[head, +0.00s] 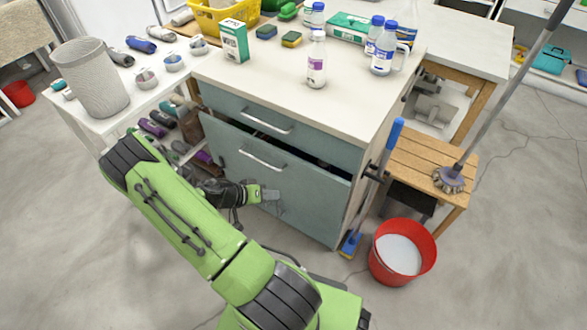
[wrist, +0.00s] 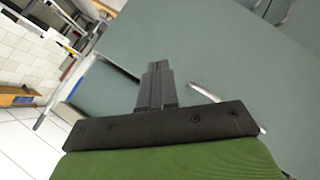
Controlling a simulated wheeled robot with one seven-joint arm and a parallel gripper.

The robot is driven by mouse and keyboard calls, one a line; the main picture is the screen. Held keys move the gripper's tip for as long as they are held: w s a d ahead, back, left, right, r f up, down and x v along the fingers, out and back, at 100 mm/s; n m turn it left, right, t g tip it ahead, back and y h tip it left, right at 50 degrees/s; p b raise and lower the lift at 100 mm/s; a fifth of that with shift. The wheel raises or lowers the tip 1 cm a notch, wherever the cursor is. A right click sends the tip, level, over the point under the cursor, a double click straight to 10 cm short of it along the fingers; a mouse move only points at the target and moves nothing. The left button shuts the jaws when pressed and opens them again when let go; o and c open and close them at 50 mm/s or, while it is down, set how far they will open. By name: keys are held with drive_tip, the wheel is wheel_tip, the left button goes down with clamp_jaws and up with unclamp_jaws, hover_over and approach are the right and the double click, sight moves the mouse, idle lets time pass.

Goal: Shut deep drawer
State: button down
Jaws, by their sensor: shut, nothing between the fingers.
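The deep drawer (head: 310,195) is the lower grey-green front of the cabinet, with a silver bar handle (head: 262,161). It stands partly open, with a dark gap along its top edge. My gripper (head: 272,194) is shut and empty, in front of the drawer face below the handle. In the wrist view my gripper's fingers (wrist: 158,75) are together against the grey-green drawer front (wrist: 230,60). The handle (wrist: 204,92) is partly hidden behind the gripper body there. I cannot tell whether the fingertips touch the front.
The shallow drawer (head: 230,108) above looks closed. Bottles and boxes stand on the white countertop (head: 270,85). A blue-handled brush (head: 385,150) leans at the cabinet's right side, near a red bucket (head: 375,262). A white side table (head: 150,98) stands left. Floor in front is clear.

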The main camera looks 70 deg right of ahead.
drive_tip(key=n+h, duration=0.1)
drive_tip(key=n, duration=0.5)
drive_tip(key=n+t+h+b, duration=0.3)
drive_tip(key=n+t+h, duration=0.15)
drive_tip(key=n, duration=2.05)
approach(301, 166)
drive_tip(key=shift+g, duration=0.35)
drive_tip(key=x, duration=0.5)
drive_tip(key=shift+w+d+f, duration=0.2)
drive_tip(key=shift+f, duration=0.25)
drive_tip(key=shift+d+r+h, duration=0.1)
drive_tip(key=shift+d+h, duration=0.15)
drive_tip(key=shift+d, duration=0.2)
